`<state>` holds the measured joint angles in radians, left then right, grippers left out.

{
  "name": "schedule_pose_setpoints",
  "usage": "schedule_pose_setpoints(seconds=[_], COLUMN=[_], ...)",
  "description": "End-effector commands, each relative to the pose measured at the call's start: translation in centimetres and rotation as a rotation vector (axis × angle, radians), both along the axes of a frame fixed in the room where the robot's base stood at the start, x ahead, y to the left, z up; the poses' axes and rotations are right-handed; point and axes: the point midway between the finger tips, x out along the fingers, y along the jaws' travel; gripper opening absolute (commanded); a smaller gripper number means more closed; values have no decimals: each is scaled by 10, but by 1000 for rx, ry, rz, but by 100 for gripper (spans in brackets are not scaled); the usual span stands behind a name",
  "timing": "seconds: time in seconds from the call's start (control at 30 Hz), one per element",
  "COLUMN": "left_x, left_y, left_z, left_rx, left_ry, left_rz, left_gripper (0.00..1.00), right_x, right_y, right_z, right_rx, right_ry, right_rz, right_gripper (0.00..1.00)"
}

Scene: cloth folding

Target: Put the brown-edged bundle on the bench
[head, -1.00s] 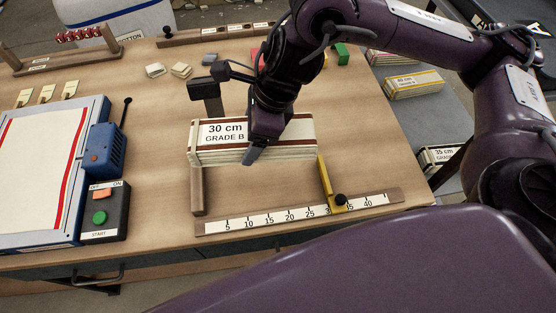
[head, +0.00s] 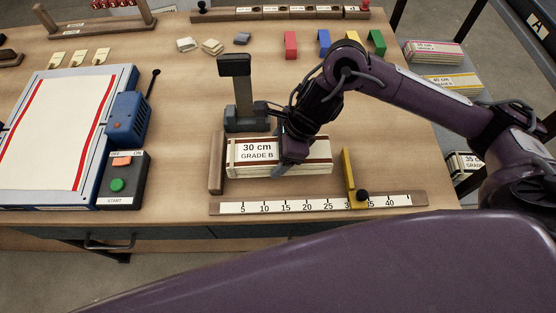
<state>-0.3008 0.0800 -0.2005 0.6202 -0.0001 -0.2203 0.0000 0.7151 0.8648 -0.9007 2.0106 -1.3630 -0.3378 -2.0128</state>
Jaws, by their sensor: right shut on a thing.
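The brown-edged bundle (head: 254,165), a flat stack labelled "30 cm GRADE B" with brown stripes, is level above the ruler on the wooden bench (head: 190,110). It sits between a wooden end stop at its left and a yellow marker at its right. Its underside is at or very close to the bench top; I cannot tell whether it touches. My right gripper (head: 286,168) comes down from above and is shut on the bundle right of its label, hiding part of it. My left gripper is not in view.
The ruler (head: 275,207) carries the yellow marker (head: 349,175). A dark post (head: 241,95) stands just behind the bundle. A blue machine (head: 60,135) and switch box (head: 122,180) are at left. Coloured blocks (head: 290,45) stand behind. Other bundles (head: 445,82) lie on a grey surface at right.

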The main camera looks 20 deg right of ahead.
Motion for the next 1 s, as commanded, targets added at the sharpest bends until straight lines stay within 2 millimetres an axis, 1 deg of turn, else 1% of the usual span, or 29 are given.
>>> schedule_pose_setpoints(seconds=[0.07, 0.3, 0.4, 0.57, 0.6, 0.7, 0.77, 1.0], left_x=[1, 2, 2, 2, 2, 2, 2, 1], left_y=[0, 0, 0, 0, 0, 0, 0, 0], left_z=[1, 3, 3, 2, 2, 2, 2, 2], left_rx=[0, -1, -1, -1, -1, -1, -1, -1], left_ry=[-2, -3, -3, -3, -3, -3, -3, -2], left_rz=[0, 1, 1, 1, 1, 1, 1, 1], left_gripper=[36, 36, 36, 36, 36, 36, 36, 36], right_x=[0, -1, 0, 0, 0, 0, 0, 0], right_y=[0, 0, 0, 0, -1, -1, -1, 0], right_z=[-6, -40, -45, -45, -46, -46, -46, -45], right_rx=[0, 0, -1, -2, -3, -2, -2, -1], right_ry=[1, 2, -2, -2, 0, 0, 0, -1], right_rz=[0, -1, -1, 0, 0, 0, 0, 1], right_gripper=[43, 43, 43, 43, 75, 88, 94, 94])
